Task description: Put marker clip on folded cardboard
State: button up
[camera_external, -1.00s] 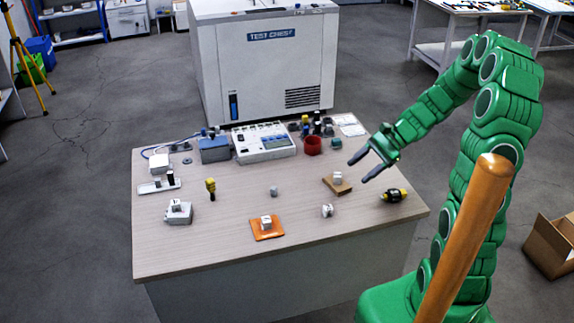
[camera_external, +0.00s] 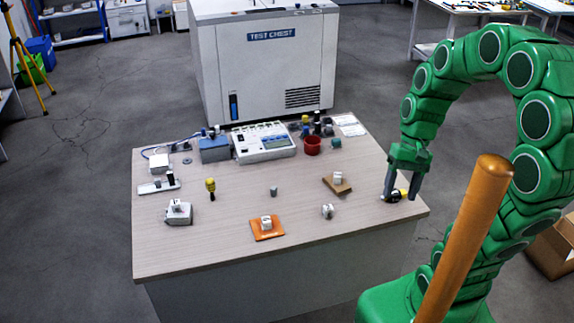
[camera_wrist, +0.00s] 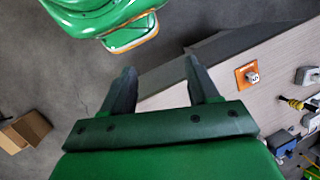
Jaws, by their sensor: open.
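The folded cardboard (camera_external: 329,184) is a small brown piece right of the table's middle in the external view, with a white block on it. A yellow-and-black object (camera_external: 401,193), which may be the marker clip, lies near the table's right edge. My gripper (camera_external: 402,193) is open, points down and overlaps that object in the external view. I cannot tell its height or whether it touches. In the wrist view my gripper (camera_wrist: 160,68) shows two separated fingers with nothing seen between them but table and floor.
An orange pad (camera_external: 269,236) bearing a white block lies at the table front; it also shows in the wrist view (camera_wrist: 239,81). A small white piece (camera_external: 327,211) and a yellow-topped tool (camera_external: 211,188) lie nearby. Instruments and a red cup (camera_external: 312,146) line the back.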

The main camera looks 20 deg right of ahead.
jog(key=s+d+r+n+t+h, duration=0.1)
jog(key=s+d+r+n+h, duration=0.1)
jog(key=s+d, duration=0.2)
jog(key=shift+s+d+r+n+h, duration=0.2)
jog(key=shift+s+n+h, duration=0.15)
jog(key=shift+s, duration=0.35)
